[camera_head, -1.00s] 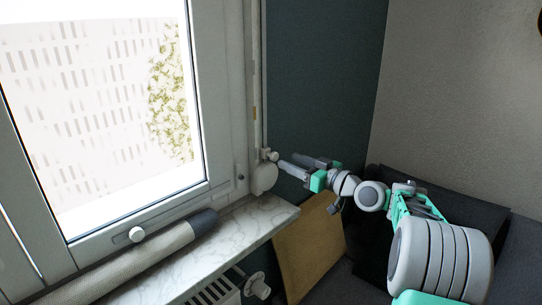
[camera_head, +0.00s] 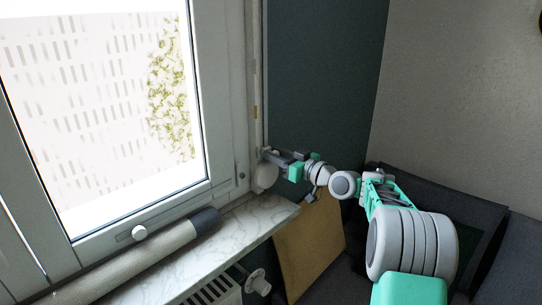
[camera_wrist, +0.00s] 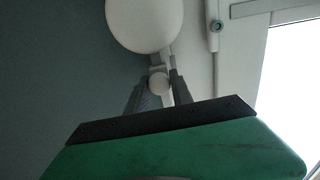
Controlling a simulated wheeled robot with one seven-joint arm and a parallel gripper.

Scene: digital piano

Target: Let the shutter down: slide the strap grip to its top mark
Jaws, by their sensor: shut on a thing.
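The strap grip (camera_wrist: 160,83) is a small white knob. In the wrist view it sits between the two grey fingers of my gripper (camera_wrist: 161,80), which is shut on it. In the head view my gripper (camera_head: 271,155) reaches in from the right, and its fingers mostly hide the grip. The pale strap (camera_head: 264,85) runs up beside the window frame. The rounded white strap winder (camera_head: 266,177) is just below my gripper; it fills the top of the wrist view (camera_wrist: 145,22). A small tan mark (camera_head: 255,112) shows on the trim above the grip.
The window (camera_head: 105,120) fills the left, with its frame beside the strap. A marble sill (camera_head: 240,228) carries a long grey roll (camera_head: 150,255). A radiator valve (camera_head: 258,281) and a tan board (camera_head: 312,245) are below. The dark wall (camera_head: 320,80) is clear above my arm.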

